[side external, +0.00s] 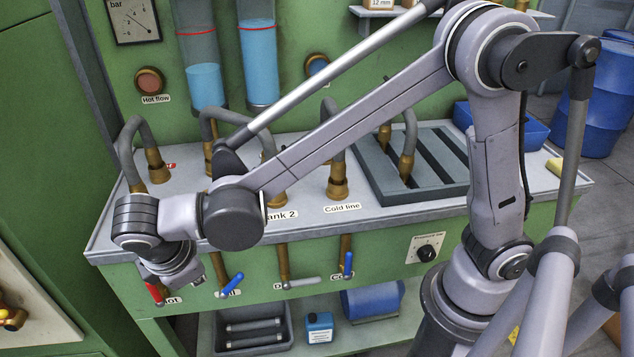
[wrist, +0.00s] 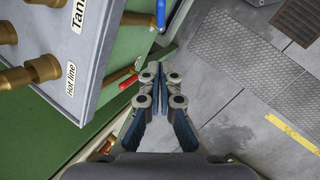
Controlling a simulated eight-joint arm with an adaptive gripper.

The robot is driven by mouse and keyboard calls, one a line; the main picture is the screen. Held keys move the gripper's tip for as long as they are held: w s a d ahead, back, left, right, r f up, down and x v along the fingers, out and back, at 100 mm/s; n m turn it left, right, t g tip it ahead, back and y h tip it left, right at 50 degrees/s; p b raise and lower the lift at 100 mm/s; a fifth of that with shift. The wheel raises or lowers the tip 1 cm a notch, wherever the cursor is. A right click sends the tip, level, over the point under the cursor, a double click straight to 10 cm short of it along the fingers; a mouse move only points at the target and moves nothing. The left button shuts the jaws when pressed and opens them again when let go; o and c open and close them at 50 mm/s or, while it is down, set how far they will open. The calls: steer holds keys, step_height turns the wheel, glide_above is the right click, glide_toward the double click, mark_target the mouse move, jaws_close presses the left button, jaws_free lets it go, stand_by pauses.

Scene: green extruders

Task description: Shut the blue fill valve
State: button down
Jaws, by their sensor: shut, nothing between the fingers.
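The blue fill valve has a blue lever (side external: 231,285) on a brass pipe below the front edge of the bench, its label partly hidden. The lever slants, its upper end to the right. A blue lever (wrist: 161,14) shows at the top of the wrist view, ahead of my gripper; it appears to be this valve. My gripper (wrist: 161,73) is shut and empty, apart from that lever. In the side view my wrist hangs at the bench's front left corner, and the fingertips are hard to make out there.
A red lever (side external: 155,292) is close by my wrist; it shows left of my fingers in the wrist view (wrist: 129,83). A grey lever (side external: 301,283) and another blue lever (side external: 348,264) lie further right. A shelf below holds a grey tray (side external: 252,341) and a blue bottle (side external: 319,327).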

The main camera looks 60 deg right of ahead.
glide_toward(229, 286)
step_height(229, 286, down, 3)
steer(key=w+a, duration=0.2)
steer(key=d+f, duration=0.1)
steer(key=d, duration=0.2)
steer(key=shift+s+f, duration=0.15)
steer(key=shift+f, duration=0.25)
steer(key=shift+d+f, duration=0.2)
steer(key=shift+d, duration=0.15)
steer(key=shift+s, duration=0.1)
steer(key=shift+s+d+t+y, duration=0.1)
steer(key=shift+d+t+y, duration=0.05)
steer(key=shift+t+y, duration=0.25)
